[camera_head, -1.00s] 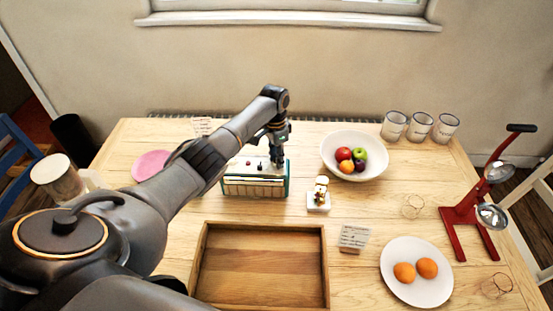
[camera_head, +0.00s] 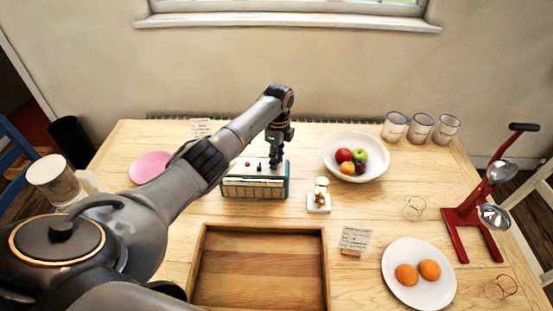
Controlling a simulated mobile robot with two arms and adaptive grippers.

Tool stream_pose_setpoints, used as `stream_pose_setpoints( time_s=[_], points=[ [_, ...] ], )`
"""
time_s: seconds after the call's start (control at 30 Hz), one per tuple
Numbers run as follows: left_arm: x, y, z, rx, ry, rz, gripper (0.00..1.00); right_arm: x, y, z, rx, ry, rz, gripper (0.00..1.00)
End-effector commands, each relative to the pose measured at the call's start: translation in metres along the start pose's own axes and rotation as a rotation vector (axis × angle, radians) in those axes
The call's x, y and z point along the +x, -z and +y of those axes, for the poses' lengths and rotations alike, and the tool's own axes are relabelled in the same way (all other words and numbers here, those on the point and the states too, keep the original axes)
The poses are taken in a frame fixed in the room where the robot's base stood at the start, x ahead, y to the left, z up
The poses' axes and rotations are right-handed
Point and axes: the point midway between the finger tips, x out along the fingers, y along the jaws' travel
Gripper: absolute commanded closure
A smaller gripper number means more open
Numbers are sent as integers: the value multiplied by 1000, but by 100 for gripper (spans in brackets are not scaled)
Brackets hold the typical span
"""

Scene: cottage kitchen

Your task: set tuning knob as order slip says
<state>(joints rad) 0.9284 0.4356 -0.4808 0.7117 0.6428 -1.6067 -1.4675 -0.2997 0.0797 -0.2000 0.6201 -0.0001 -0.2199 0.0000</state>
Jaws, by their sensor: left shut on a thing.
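A small radio-like box (camera_head: 255,187) with teal ends, a cream top and a striped front stands on the table behind the wooden tray. Small red and dark knobs (camera_head: 248,165) show on its top. My left gripper (camera_head: 277,167) points down at the right part of the box's top and is shut on a knob there, which the fingers hide. A small card with writing (camera_head: 355,239) stands right of the tray, and another card (camera_head: 201,127) stands at the back left. Their writing is too small to read. My right gripper is not in view.
An empty wooden tray (camera_head: 207,262) lies in front of the box. A small figurine (camera_head: 321,192) stands close to its right. A fruit bowl (camera_head: 335,168), an orange plate (camera_head: 418,299), glasses (camera_head: 421,127) and a red juicer press (camera_head: 462,232) fill the right side.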

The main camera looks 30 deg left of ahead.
Motion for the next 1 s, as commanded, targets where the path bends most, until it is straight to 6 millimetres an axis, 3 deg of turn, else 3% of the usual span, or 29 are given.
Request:
stream_pose_setpoints(
  time_s=[0.6,1.0],
  points=[
    [-1,0,0,541,2,-33,100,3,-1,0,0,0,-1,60],
    [-1,1,0,713,1,-43,100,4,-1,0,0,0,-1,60]
  ],
)
